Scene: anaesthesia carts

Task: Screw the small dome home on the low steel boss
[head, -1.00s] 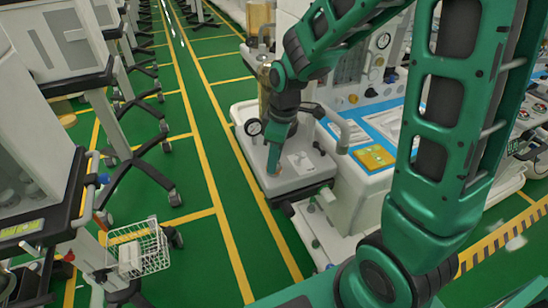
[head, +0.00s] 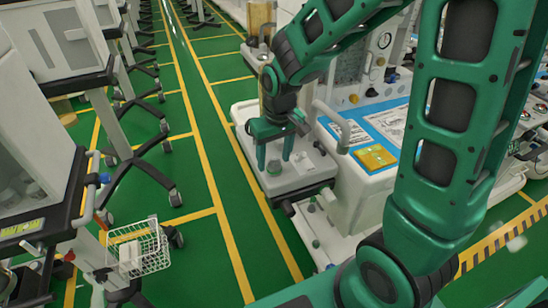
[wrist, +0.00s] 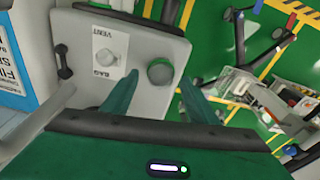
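A small round green dome (wrist: 160,71) with a greyish rim sits on the grey cart top. It also shows in the head view (head: 274,168). No bare steel boss is visible; what lies under the dome is hidden. My gripper (wrist: 160,78) is open, its two green fingers apart, one on either side of the dome in the wrist view. In the head view my gripper (head: 273,163) points down at the dome. I cannot tell whether the fingertips are level with the dome or just above it. I see no contact.
A white plate (wrist: 108,45) marked BAG and VENT carries a pale knob beside the dome. A grey tube (head: 330,120) rises at the right of the cart top. A dark rail (wrist: 130,20) edges the cart. Green floor lies beyond.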

